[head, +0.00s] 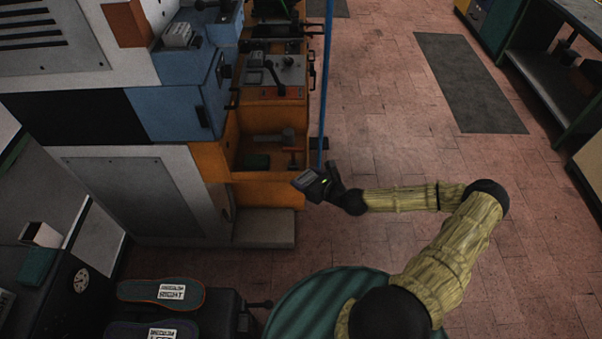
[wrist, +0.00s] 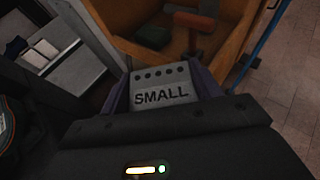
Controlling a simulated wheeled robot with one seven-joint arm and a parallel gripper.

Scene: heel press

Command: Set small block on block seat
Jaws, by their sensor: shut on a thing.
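The small block (wrist: 161,92) is grey, with the word SMALL and a row of dark dots on its face. My gripper (wrist: 162,84) is shut on it, with a purple finger at each side. In the head view my gripper (head: 311,181) holds the block (head: 304,179) out in the air, just right of the orange bay (head: 267,193) of the machine. I cannot clearly tell which part is the block seat; the bay holds a dark green piece (head: 257,161) and a red piece (head: 294,156).
A blue upright pole or hose (head: 324,90) stands close behind my gripper. A grey step (head: 263,228) lies below the bay. Two insoles, one marked RIGHT (head: 140,290), lie on a dark bench at lower left. Tiled floor (head: 390,255) is open to the right.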

